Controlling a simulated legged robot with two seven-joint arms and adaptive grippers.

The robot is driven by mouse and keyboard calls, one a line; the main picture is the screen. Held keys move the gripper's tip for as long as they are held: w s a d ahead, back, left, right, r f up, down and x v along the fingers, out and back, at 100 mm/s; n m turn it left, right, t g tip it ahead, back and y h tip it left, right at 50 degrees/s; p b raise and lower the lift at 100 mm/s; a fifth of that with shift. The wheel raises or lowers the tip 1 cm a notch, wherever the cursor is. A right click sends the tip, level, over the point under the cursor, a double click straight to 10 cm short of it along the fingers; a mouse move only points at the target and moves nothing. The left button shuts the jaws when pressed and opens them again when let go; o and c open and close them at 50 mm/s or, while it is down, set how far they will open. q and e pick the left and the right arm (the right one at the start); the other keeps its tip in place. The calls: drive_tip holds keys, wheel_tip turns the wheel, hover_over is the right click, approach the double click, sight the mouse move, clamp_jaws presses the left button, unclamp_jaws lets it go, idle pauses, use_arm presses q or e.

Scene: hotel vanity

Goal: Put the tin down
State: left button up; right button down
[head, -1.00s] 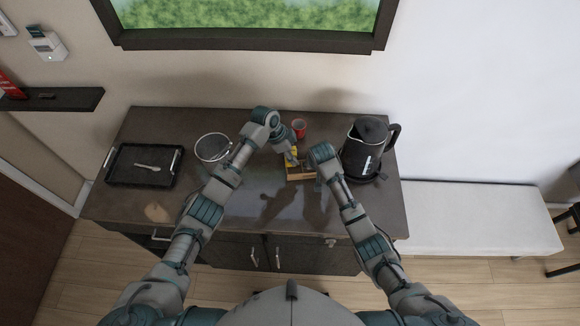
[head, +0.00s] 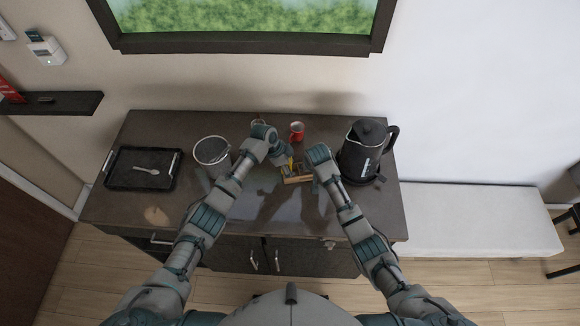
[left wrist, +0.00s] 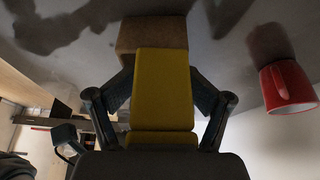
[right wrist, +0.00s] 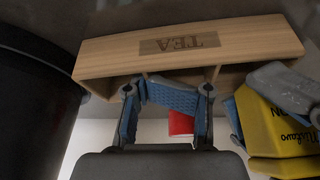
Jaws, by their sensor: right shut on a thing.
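The yellow tin (left wrist: 162,85) stands between the fingers of my left gripper (left wrist: 160,80), which look closed against its sides. In the head view, the tin (head: 291,163) is a small yellow patch by the wooden tea box (head: 298,180). My right gripper (right wrist: 168,95) is shut on the tea box, which carries the letters TEA on its front (right wrist: 190,45). In the right wrist view, the tin (right wrist: 275,125) is at the box's right end, with a grey finger across it. I cannot tell whether its base touches anything.
A red cup (head: 297,131) stands behind the box, and another small cup (head: 258,122) is behind my left wrist. A black kettle (head: 365,150) is close on the right. A metal bucket (head: 211,151) and black tray (head: 143,169) are on the left. The front of the counter is clear.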

use_arm(q)
drive_tip(key=v, duration=1.2)
drive_tip(key=shift+a, duration=0.25)
drive_tip(key=shift+r, duration=0.1)
drive_tip(key=shift+o, duration=0.7)
